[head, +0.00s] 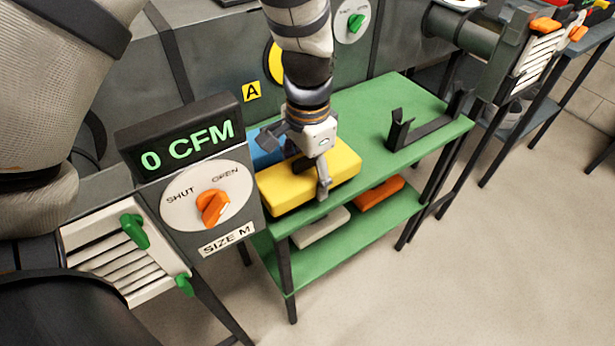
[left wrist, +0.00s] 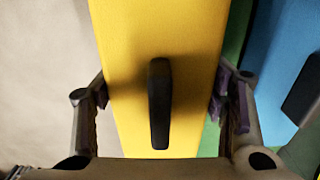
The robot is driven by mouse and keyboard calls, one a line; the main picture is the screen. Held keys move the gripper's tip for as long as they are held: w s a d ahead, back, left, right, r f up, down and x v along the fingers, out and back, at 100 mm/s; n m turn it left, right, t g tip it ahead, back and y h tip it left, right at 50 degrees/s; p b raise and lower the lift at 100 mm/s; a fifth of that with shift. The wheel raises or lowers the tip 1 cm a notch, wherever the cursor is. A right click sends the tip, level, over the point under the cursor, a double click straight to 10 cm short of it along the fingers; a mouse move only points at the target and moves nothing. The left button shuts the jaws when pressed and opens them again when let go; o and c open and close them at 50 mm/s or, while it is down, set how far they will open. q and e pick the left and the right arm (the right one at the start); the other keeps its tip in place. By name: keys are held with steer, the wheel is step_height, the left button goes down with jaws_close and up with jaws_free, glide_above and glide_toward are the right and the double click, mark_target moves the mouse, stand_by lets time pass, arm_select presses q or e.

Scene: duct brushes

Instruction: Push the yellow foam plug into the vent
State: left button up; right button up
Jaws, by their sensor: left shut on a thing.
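The yellow foam plug (head: 340,164) is a thick block at the near left end of the green table. My left gripper (head: 308,162) reaches down over it and is shut across it. In the left wrist view the plug (left wrist: 135,45) fills the space between the fingers (left wrist: 160,92), with its black handle (left wrist: 160,100) between them. I cannot tell whether the plug touches the table. A white slatted vent (head: 100,255) with green clips is at the lower left, beside the SIZE M box. My right gripper is not in view.
A blue block (head: 263,150) is close behind the plug; it also shows in the wrist view (left wrist: 285,60). A black bracket (head: 420,133) stands on the green table (head: 365,105). The box's orange knob (head: 213,207) sits below a 0 CFM display (head: 185,145). The lower shelf holds white and orange blocks.

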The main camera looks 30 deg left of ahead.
arm_select(q)
step_height(320, 180, up, 11)
steer(key=shift+r+p, duration=0.1)
steer(key=shift+p, duration=0.9)
steer(key=shift+r, duration=0.65)
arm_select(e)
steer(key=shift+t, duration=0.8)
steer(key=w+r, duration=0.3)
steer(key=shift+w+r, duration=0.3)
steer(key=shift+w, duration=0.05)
arm_select(q)
steer(key=shift+f, duration=0.1)
